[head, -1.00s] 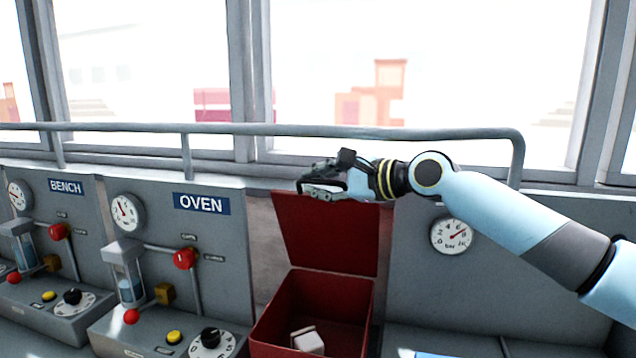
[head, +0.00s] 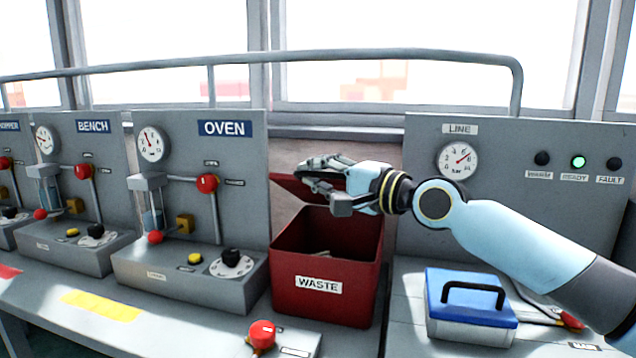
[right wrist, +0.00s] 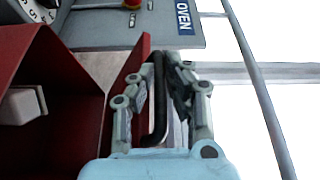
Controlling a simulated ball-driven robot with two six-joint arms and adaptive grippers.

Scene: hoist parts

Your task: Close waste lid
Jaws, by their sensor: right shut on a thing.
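The red waste bin (head: 340,309), labelled WASTE, stands between the oven panel and the line panel. Its red lid (head: 289,188) is tilted part-way over the back of the opening, which is still exposed at the front. The lid also shows as a tilted red plate in the right wrist view (right wrist: 122,92). My right gripper (head: 316,183) is at the lid's upper edge and hides part of it. In the right wrist view its fingers (right wrist: 166,75) are shut on the lid's dark handle (right wrist: 158,112). My left gripper is not in view.
A white block (right wrist: 34,105) lies inside the bin. The oven panel (head: 240,165) is close on the left. A blue-lidded box (head: 466,313) with a black handle stands at right below my arm. A grey rail (head: 400,57) runs behind.

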